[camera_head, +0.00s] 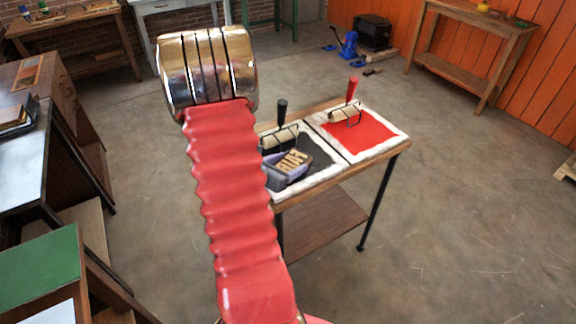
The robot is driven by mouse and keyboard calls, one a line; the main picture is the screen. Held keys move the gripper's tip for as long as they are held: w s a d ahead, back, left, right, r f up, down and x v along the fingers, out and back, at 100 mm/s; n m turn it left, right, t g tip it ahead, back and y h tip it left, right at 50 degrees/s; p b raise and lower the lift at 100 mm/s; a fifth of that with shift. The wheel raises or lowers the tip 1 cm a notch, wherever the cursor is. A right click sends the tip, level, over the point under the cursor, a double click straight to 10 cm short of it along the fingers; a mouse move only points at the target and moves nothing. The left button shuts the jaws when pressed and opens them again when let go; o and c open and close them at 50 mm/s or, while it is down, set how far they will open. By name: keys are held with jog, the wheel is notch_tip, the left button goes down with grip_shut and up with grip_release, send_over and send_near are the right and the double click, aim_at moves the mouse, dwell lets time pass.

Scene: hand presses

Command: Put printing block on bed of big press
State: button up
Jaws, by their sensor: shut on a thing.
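A small tan block with dark markings, which looks like the printing block (293,160), shows just right of my red arm, over the dark ink slab. My gripper (288,172) appears as grey-purple parts around this block and is shut on it. My arm hides the left part of the gripper. I cannot tell the gap between the block and the slab below. The big press and its bed cannot be made out for certain. A dark-framed bench with a pale flat top (22,172) stands at the left edge, partly cut off.
The inking table (392,149) carries a black slab (318,158) and a red slab (372,128), each with a roller. A green-topped surface (40,268) is at lower left. A workbench (470,45) stands at back right. The floor to the right is mostly clear.

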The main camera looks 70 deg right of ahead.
jog(key=o, duration=1.3)
jog(key=shift+w+a+r, duration=0.25)
jog(key=shift+a, duration=0.25)
jog(key=v, duration=1)
jog(key=shift+a+r, duration=0.1)
jog(key=shift+a, duration=0.3)
